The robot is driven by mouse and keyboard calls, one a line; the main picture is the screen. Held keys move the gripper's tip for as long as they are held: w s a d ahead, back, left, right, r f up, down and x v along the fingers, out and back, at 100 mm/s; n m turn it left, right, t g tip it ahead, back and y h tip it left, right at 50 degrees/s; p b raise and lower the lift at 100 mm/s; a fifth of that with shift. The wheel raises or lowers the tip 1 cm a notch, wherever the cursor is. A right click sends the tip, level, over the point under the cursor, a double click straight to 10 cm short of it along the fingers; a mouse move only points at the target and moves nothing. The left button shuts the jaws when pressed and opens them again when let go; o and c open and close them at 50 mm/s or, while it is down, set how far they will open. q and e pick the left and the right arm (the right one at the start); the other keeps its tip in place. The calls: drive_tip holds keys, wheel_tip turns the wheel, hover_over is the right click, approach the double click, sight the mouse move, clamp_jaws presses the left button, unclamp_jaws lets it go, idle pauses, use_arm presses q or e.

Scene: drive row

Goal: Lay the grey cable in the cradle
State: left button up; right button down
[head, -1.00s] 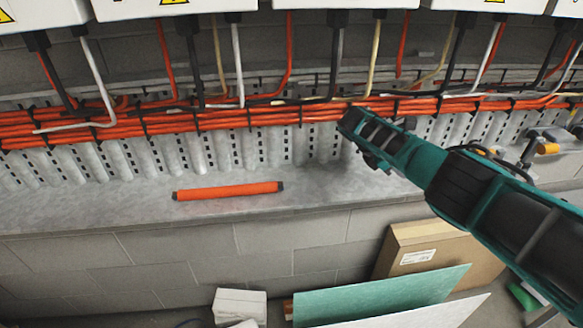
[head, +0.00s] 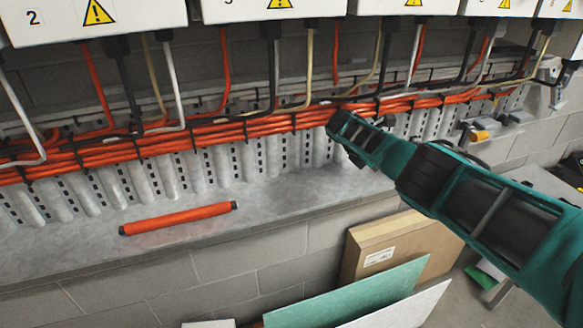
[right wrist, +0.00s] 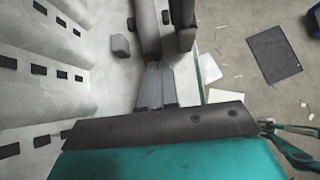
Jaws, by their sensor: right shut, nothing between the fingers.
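Several pale grey-white cables hang from the white boxes, one at the left (head: 17,112) and one further right (head: 174,85). I cannot tell which is the task's grey cable. No cradle can be told for certain; a ribbed, slotted metal backing (head: 215,168) runs behind the orange cable bundle (head: 220,132). My right arm reaches in from the right, its end close to the bundle in the picture; the fingertips are hard to make out there. In the right wrist view my right gripper (right wrist: 158,84) is shut and empty. My left gripper is out of view.
An orange rod with dark ends (head: 180,218) lies on the grey ledge (head: 70,243). Below stand a cardboard box (head: 375,245), a green panel (head: 350,292) and a white panel. A small fixture with a yellow part (head: 479,135) is on the wall at right.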

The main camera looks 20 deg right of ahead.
drive_tip(key=p+v, duration=0.3)
drive_tip(key=v, duration=0.3)
drive_tip(key=shift+r, duration=0.15)
drive_tip(key=v, duration=0.6)
drive_tip(key=shift+a+r, duration=0.2)
drive_tip(key=shift+a, duration=0.1)
